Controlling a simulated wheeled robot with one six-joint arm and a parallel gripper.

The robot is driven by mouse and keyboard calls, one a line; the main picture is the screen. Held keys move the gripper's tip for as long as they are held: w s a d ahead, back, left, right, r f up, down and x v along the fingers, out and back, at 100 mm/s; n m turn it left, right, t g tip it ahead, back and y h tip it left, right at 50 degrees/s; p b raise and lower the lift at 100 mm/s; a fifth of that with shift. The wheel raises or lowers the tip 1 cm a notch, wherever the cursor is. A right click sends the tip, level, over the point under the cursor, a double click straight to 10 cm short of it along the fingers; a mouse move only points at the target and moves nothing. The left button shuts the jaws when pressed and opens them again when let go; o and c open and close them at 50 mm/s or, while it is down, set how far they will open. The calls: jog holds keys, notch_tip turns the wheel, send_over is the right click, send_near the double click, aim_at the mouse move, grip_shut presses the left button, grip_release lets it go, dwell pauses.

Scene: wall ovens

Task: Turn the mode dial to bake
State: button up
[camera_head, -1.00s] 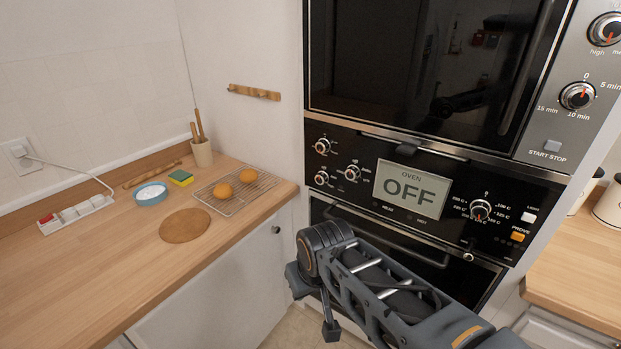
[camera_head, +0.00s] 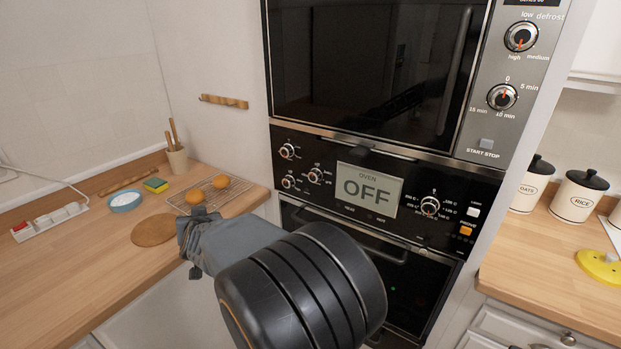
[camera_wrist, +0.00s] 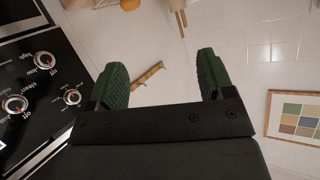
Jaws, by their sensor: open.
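The oven's black control panel shows in the head view, its display (camera_head: 368,190) reading "OFF". Three small silver knobs sit left of the display: an upper left knob (camera_head: 287,150), a lower left knob (camera_head: 288,181) and an inner knob (camera_head: 315,175). In the wrist view the inner knob (camera_wrist: 15,103) has labels that seem to read "off" and "clean", so it is probably the mode dial; I cannot read "bake". My gripper (camera_wrist: 162,62) is open and empty, its green fingers right of the panel and apart from the knobs. In the head view its fingers are hidden.
A larger dial (camera_head: 430,205) sits right of the display. The oven handle (camera_head: 345,232) juts out below. A wooden peg rail (camera_head: 223,101) is on the wall left of the oven. The left counter holds a wire rack (camera_head: 238,192) with round buns and a holder (camera_head: 177,161).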

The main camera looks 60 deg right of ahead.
jog(key=s+d+m+g+h, duration=0.35)
jog(key=d+h, duration=0.25)
jog(key=d, duration=0.5)
jog(key=m+g+h, duration=0.6)
jog(key=m+g, duration=0.1)
jog(key=g, duration=0.1)
send_near(312, 178)
jog(key=d+p, duration=0.2)
jog(key=d, duration=0.6)
jog(key=shift+d+r, duration=0.15)
jog(key=shift+d, duration=0.9)
jog(key=c, duration=0.9)
